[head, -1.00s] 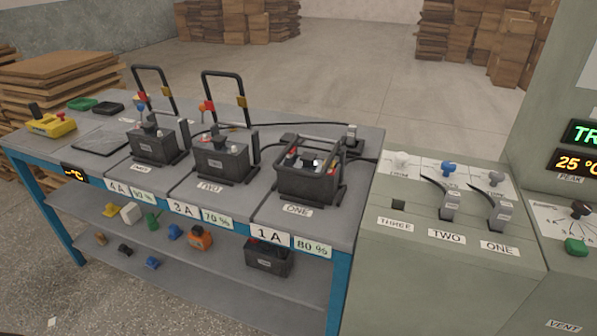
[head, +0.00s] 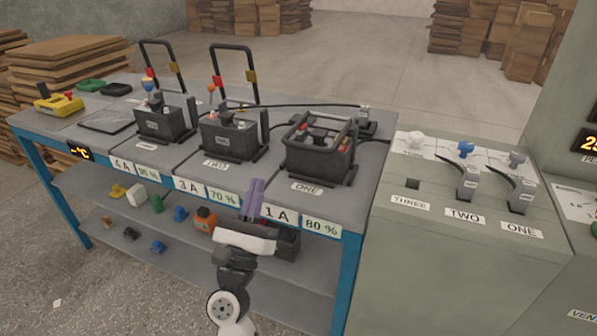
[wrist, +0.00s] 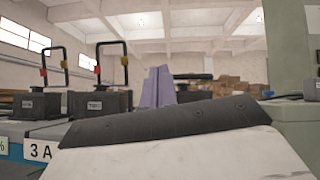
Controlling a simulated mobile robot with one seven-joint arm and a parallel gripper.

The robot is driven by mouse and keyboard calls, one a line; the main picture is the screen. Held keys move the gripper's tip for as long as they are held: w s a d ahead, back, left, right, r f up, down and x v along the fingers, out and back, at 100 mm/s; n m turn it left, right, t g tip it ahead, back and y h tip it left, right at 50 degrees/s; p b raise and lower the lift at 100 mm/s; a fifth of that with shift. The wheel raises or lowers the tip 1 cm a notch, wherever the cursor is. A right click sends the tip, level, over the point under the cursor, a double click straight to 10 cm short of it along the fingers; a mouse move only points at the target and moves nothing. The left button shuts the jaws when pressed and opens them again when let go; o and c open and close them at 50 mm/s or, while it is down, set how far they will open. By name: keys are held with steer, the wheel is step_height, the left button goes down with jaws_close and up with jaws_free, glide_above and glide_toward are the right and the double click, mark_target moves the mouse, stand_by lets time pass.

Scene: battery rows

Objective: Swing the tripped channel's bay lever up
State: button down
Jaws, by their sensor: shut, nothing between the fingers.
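Bay ONE's black bar lever (head: 328,122) lies folded down around the top of battery ONE (head: 312,160). The lever of bay TWO (head: 237,47) and the lever of the third bay (head: 160,42) stand upright behind their batteries, with red and yellow bands. My gripper (head: 254,197) has purple fingers, closed together and empty. It is in front of the bench edge, below and left of battery ONE, apart from the levers. The fingers also show in the wrist view (wrist: 158,86), pointing up. A display on the panel at the right edge (head: 592,140) is cut off.
A green cabinet (head: 440,270) right of the bench carries knobs and curved levers above labels THREE, TWO and ONE. Cables (head: 290,106) run behind the batteries. A shelf (head: 100,205) below holds small coloured parts and a dark battery.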

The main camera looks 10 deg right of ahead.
steer(key=d+f+m+g, duration=0.1)
steer(key=f, duration=0.1)
steer(key=d+f+m+g+h, duration=0.1)
steer(key=d, duration=0.1)
steer(key=d+f+m+g, duration=0.1)
steer(key=d+f, duration=0.1)
steer(key=shift+w+d+f+m, duration=0.25)
steer(key=shift+w+f+m, duration=0.05)
steer(key=shift+w+f, duration=0.05)
steer(key=p+x, duration=0.3)
steer(key=x, duration=0.7)
steer(key=shift+s+r, duration=0.1)
steer(key=shift+r, duration=0.05)
steer(key=shift+r+p, duration=0.1)
steer(key=shift+p, duration=0.2)
